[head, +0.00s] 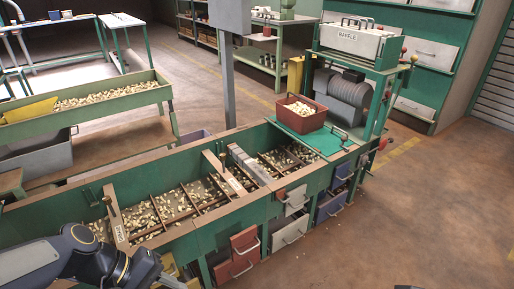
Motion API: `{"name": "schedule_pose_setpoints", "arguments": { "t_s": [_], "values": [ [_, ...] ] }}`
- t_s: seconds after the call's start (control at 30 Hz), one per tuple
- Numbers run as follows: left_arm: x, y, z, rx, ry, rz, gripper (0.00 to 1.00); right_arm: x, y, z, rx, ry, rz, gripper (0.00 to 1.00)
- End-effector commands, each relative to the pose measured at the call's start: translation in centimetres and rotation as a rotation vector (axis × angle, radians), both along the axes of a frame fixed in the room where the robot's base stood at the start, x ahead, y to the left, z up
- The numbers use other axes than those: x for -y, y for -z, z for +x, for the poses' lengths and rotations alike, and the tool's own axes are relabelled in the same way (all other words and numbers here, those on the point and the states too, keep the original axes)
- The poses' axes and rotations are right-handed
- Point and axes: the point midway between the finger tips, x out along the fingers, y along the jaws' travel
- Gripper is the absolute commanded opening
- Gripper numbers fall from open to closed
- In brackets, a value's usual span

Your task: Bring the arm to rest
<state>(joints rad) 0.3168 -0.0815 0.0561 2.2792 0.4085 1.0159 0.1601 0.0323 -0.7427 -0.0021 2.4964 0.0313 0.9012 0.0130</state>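My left arm comes in from the lower left corner, in front of the long green hopper bench (205,240). My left gripper (168,281) is at the bottom edge, near the bench's front side and partly cut off. Whether its fingers are open or shut does not show clearly, and I see nothing held in it.
The bench holds several compartments of nuts, with wooden dividers and a grey metal block (249,164). Drawers jut from the bench front. Floor at right is clear.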

Motion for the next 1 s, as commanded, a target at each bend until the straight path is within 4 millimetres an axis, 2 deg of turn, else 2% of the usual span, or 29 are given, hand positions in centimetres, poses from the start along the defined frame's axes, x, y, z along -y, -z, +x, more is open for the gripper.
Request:
{"name": "schedule_pose_setpoints", "arguments": {
  "t_s": [0.03,0.2,0.57,0.63,0.87,1.0],
  "values": [
    [-0.3,-1.0,-0.9,0.1,0.045,0.069,0.31,0.0,0.0,0.0,0.0,0.0,0.0,0.0],
    [-1.2,-2.7,-3.1,0.329,0.158,0.24,0.31,0.0,0.0,0.0,0.0,0.0,0.0,0.0],
    [-2.7,-4.4,-5.5,0.653,0.281,0.467,0.31,0.0,0.0,0.0,0.0,0.0,0.0,0.0],
    [-2.8,-6.5,-5.5,0.658,0.287,0.474,0.31,0.0,-2.1,0.0,-0.001,0.0,0.0,0.0],
    [-2.8,-11.5,-5.5,0.654,0.285,0.471,0.31,0.0,-7.2,0.0,0.0,0.0,0.0,0.0],
    [-2.8,-15.7,-5.5,0.653,0.284,0.471,0.31,0.0,-11.3,0.0,0.0,0.0,0.0,0.0]
  ]
}}
